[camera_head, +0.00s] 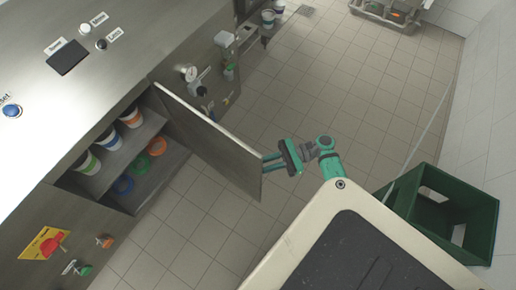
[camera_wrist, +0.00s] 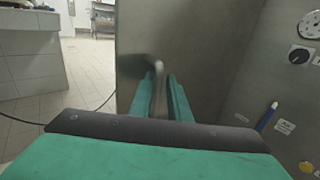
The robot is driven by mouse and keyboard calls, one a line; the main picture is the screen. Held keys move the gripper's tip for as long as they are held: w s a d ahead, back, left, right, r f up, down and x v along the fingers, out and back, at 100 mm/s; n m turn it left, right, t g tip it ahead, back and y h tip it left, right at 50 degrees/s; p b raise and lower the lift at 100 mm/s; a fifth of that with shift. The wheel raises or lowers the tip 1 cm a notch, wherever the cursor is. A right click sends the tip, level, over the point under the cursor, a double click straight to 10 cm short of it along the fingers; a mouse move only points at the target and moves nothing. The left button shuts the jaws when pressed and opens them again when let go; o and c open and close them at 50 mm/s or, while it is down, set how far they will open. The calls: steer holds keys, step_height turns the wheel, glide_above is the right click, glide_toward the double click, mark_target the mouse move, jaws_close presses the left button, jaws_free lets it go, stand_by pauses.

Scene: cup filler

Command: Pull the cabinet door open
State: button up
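The grey metal cabinet door (camera_head: 215,140) stands wide open, swung out from the cabinet front on its hinge side. In the wrist view the door panel (camera_wrist: 190,35) rises in front of me, with its bent bar handle (camera_wrist: 159,78) between my two green fingers. My gripper (camera_head: 268,162) is at the door's outer face near its free edge; it also shows in the wrist view (camera_wrist: 162,88). The fingers look closed around the handle, though the exact contact is hard to see. The open cabinet (camera_head: 147,130) shows its shelf.
Inside the cabinet are cups on the shelf and coloured rings below. A gauge (camera_head: 189,72) and knobs sit on the panel beside the door. A green crate (camera_head: 455,215) stands on the floor at the right. The tiled floor around the door is clear.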

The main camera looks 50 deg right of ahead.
steer(key=shift+s+d, duration=0.1)
steer(key=shift+s, duration=0.05)
steer(key=v, duration=1)
steer(key=shift+d, duration=0.3)
steer(key=shift+s, duration=0.15)
